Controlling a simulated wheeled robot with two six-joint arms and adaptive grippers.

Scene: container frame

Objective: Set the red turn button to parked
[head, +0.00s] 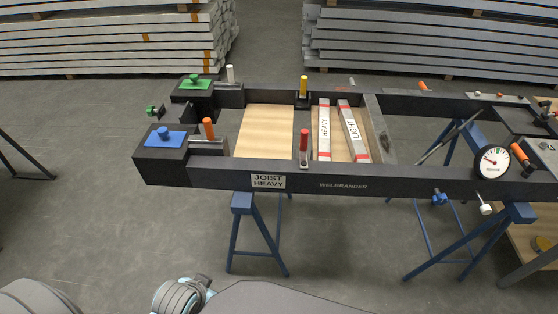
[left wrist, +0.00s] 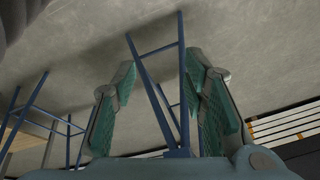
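The red turn button (head: 303,146) is a small red-capped bar on the dark beam of the frame (head: 350,175), in the middle of the head view. Its long side runs up and down in the picture; I cannot tell which setting this is. My left gripper shows in the left wrist view (left wrist: 160,68), with its two teal-padded fingers spread apart and nothing between them. Floor and blue stand legs show beyond it, and the button is not in that view. My right gripper is in neither view.
Yellow (head: 303,86), white (head: 230,73) and orange (head: 208,128) handles stand on the frame. Blue (head: 163,134) and green (head: 194,80) knobs top the left end blocks. HEAVY (head: 324,130) and LIGHT (head: 353,133) bars lie right of the button. Blue trestles (head: 242,205) support the frame.

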